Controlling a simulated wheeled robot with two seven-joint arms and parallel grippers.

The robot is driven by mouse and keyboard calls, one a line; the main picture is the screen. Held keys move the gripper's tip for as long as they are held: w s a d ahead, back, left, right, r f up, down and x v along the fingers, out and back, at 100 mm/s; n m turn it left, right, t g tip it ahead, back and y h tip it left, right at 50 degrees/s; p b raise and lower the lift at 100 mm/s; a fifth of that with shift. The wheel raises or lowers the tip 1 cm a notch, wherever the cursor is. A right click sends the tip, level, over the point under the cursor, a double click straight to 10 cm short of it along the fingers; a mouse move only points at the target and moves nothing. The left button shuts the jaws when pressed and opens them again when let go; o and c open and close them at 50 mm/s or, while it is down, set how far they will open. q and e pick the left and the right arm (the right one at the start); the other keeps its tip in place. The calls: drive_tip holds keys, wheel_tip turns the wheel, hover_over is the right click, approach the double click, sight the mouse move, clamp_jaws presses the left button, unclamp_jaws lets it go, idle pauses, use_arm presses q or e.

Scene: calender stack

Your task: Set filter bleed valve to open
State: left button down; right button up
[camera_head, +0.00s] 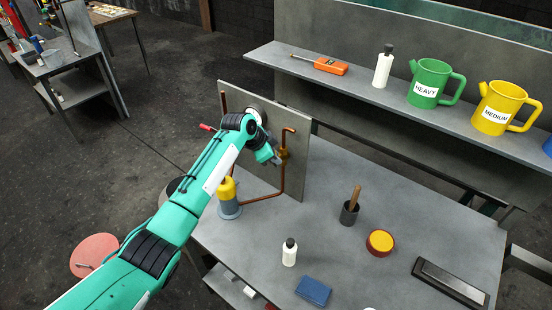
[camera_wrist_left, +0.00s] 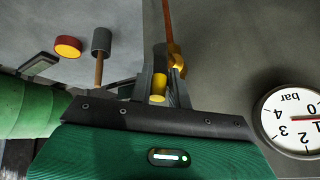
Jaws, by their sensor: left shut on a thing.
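An upright grey panel (camera_head: 297,125) on the bench carries copper pipe (camera_head: 283,180) and a brass valve fitting (camera_head: 284,152), which also shows in the left wrist view (camera_wrist_left: 177,60). My left gripper (camera_head: 274,160) is at this fitting, in front of the panel. In the left wrist view my left gripper (camera_wrist_left: 163,72) is shut on a yellow valve handle (camera_wrist_left: 158,88). The fingers hide part of the handle, so its exact angle cannot be told. A filter with a yellow top and blue-grey body (camera_head: 229,208) stands at the panel's foot. My right gripper is not in view.
A pressure gauge (camera_wrist_left: 290,120) is beside the gripper. A red lever (camera_head: 207,127) sticks out left of the panel. A cup with a wooden handle (camera_head: 350,213), a red-yellow tin (camera_head: 380,242), a white bottle (camera_head: 289,252) and a blue block (camera_head: 313,291) stand on the bench.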

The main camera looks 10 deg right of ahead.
use_arm(q)
drive_tip(key=shift+a+f+g, duration=0.15)
drive_tip(key=shift+f+g, duration=0.1)
drive_tip(key=shift+g, duration=0.05)
idle(0.4)
drive_tip(key=c, duration=1.4)
unclamp_jaws()
drive_tip(key=shift+r+h, duration=0.1)
drive_tip(key=shift+h, duration=0.2)
drive_tip(key=b+v, duration=0.6)
drive_tip(key=v, duration=0.8)
